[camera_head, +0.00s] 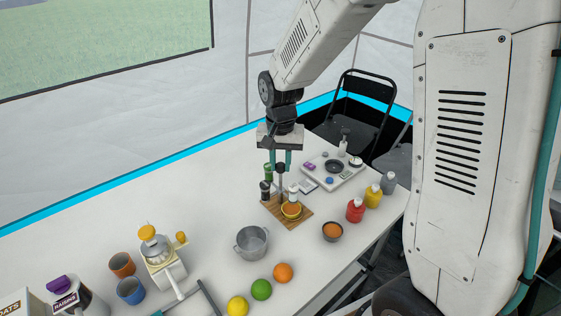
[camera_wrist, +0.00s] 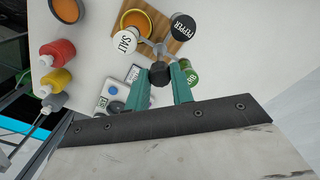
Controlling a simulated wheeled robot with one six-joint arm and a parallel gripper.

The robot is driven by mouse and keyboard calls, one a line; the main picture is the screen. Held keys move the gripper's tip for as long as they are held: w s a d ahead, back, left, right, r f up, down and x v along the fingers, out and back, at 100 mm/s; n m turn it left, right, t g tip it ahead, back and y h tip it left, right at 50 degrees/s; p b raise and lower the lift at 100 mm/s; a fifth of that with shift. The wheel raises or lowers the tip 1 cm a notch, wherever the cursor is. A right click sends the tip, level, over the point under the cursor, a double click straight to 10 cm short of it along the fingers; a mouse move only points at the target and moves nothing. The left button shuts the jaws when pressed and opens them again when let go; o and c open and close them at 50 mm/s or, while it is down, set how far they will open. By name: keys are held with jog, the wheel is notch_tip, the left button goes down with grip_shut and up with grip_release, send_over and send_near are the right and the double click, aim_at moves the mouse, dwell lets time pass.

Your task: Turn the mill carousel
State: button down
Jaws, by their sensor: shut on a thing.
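The mill carousel (camera_head: 280,184) stands upright on a wooden board on the white table, below my gripper. It has a central post with a black knob (camera_wrist: 160,74) and mills around it. In the wrist view I see a white mill lettered SALT (camera_wrist: 124,43), a black mill lettered PEPPER (camera_wrist: 183,27) and a green mill (camera_wrist: 189,72), partly hidden by a finger. My gripper (camera_head: 280,164) points down with its teal fingers either side of the knob, shut on it. The fingers also show in the wrist view (camera_wrist: 161,76).
A yellow bowl (camera_head: 291,210) sits on the wooden board (camera_head: 294,222) beside the carousel. A tray (camera_head: 350,173) with small items lies behind right. Red (camera_head: 355,210), yellow and grey bottles stand right. A metal pot (camera_head: 251,243), fruit and a juicer (camera_head: 162,258) are in front.

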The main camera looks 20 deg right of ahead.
jog(key=c, duration=1.2)
grip_release()
notch_tip(320, 180, up, 8)
jog(key=shift+f, duration=0.1)
jog(key=s+d+r+n, duration=0.1)
jog(key=s+r, duration=0.3)
jog(key=s, duration=0.9)
jog(key=s+d+r+n+t, duration=0.1)
jog(key=s+r+n, duration=0.3)
jog(key=s, duration=1)
jog(key=shift+d+n, duration=0.3)
jog(key=shift+d, duration=0.2)
